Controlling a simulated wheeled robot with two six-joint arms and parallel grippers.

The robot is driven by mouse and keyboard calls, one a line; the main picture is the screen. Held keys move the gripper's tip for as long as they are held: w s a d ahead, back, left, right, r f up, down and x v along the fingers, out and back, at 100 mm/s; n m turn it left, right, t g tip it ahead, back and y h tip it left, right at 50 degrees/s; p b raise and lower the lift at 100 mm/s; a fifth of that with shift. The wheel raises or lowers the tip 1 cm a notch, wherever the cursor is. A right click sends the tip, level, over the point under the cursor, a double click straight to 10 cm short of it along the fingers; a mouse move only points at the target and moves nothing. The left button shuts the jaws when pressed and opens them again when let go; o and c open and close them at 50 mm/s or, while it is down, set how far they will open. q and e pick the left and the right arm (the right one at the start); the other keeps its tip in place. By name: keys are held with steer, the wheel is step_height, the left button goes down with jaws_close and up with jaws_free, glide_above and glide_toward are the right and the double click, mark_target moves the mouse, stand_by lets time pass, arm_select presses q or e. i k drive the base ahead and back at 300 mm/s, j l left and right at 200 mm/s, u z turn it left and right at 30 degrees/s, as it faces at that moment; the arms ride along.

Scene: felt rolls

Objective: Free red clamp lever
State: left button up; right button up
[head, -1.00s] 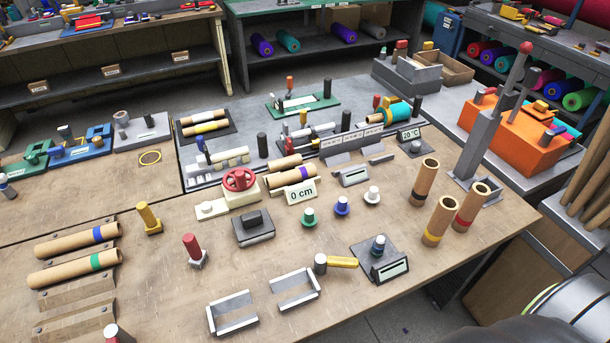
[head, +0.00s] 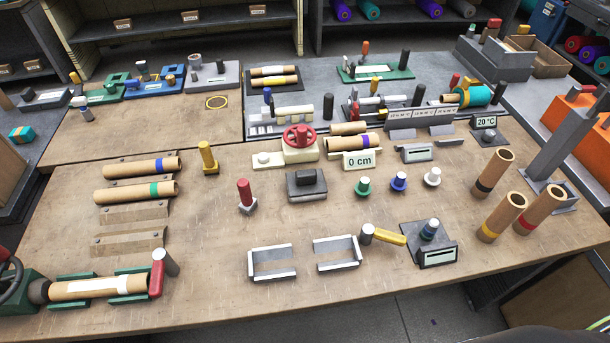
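A red lever (head: 156,276) stands at the front left of the table. That roll lies in green cradles (head: 133,283). I cannot tell whether the lever presses on the roll or only touches its end. A short red post on a grey base (head: 246,195) stands further back. Neither of my grippers is in view.
Two rolls (head: 143,167) lie on wooden racks behind the red lever. Grey brackets (head: 272,262), a dark block (head: 306,186) and upright rolls (head: 503,215) stand to the right. The table (head: 205,290) is bare just right of the lever.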

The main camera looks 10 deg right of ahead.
mark_target(163, 264)
steer(key=j+u, duration=0.1)
steer(key=u, duration=0.9)
